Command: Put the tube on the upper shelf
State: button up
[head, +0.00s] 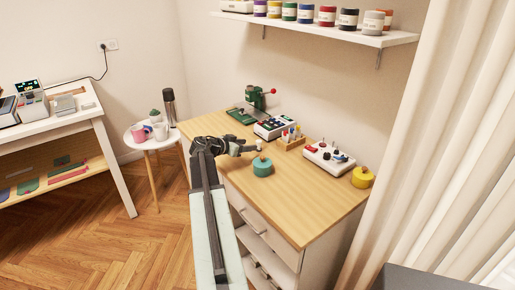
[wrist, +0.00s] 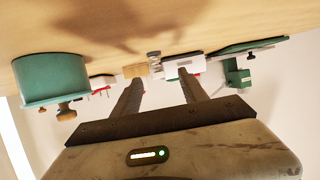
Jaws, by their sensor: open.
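My gripper (head: 248,148) is open and empty, low over the wooden top of the drawer cabinet. A small pale grey-white piece (head: 259,145), perhaps the tube, stands on the cabinet top just beyond the fingertips. In the wrist view, where the scene is upside down, my gripper (wrist: 160,77) shows its two fingers apart. The same small piece (wrist: 154,57) shows between their tips, a little farther off. I cannot tell that the fingers touch it. The upper shelf (head: 385,41) is white, on the wall above the cabinet, with a row of coloured jars (head: 306,13).
A teal round pot (head: 262,167) stands close to my gripper, also in the wrist view (wrist: 50,82). A tool block (head: 291,140), keypad device (head: 273,127), white tray (head: 329,157), yellow pot (head: 362,178) and green press (head: 252,104) stand behind. The cabinet top's front (head: 300,215) is clear.

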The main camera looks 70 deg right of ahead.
aim_at(259, 144)
jog(key=shift+b+x, duration=0.5)
jog(key=shift+x, duration=0.6)
jog(key=b+x, duration=0.1)
jog(key=x, duration=0.4)
jog(key=shift+s+d+b, duration=0.25)
jog(key=shift+b, duration=0.05)
jog(key=shift+a, duration=0.1)
grip_shut()
